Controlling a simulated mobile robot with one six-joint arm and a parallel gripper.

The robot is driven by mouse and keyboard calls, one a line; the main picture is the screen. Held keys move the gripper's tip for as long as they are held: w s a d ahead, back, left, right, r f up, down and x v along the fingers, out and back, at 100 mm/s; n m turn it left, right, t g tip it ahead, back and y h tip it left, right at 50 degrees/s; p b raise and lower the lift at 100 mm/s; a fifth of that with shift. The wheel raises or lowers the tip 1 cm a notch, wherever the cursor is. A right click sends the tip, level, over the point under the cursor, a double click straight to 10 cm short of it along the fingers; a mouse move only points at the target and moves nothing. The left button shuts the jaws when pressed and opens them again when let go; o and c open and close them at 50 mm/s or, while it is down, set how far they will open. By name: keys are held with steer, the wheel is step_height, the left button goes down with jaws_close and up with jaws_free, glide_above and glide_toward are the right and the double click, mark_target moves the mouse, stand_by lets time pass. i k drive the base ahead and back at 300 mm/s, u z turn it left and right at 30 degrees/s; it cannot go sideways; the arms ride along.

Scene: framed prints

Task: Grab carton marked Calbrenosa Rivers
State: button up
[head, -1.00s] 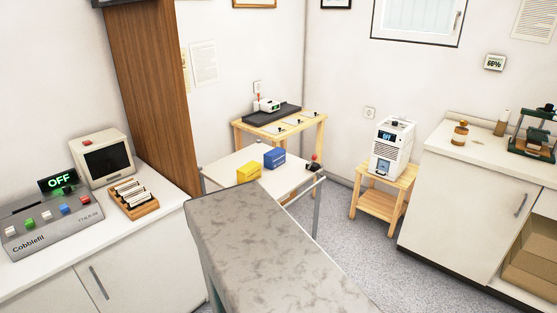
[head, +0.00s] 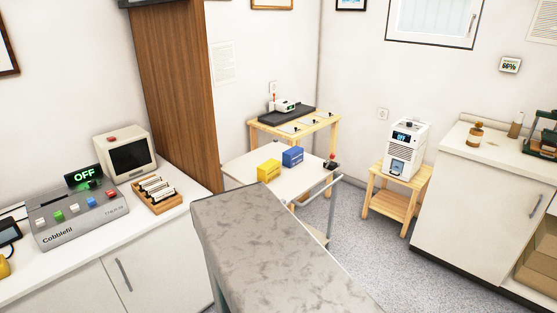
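Two small cartons stand on a white-topped metal-legged table (head: 248,160) in the middle of the head view. One is a yellow carton (head: 268,171) and the other is a blue carton (head: 293,157), just behind it and to the right. Any lettering on them is too small to read, so I cannot tell which is marked Calbrenosa Rivers. My gripper is not in view.
A grey mottled slab (head: 265,250) fills the near middle, in front of the white table. A cabinet counter (head: 160,220) runs along the left. A wooden stool (head: 397,200) holds a white device (head: 407,150). Grey floor (head: 370,255) is open between the slab and right cabinet (head: 465,205).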

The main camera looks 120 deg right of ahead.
mark_target(294, 155)
steer(key=z, duration=0.35)
steer(key=i, duration=0.35)
steer(key=z, duration=0.5)
steer(key=k, duration=0.2)
steer(key=z, duration=3.35)
steer(key=k, duration=0.15)
steer(key=z, duration=0.2)
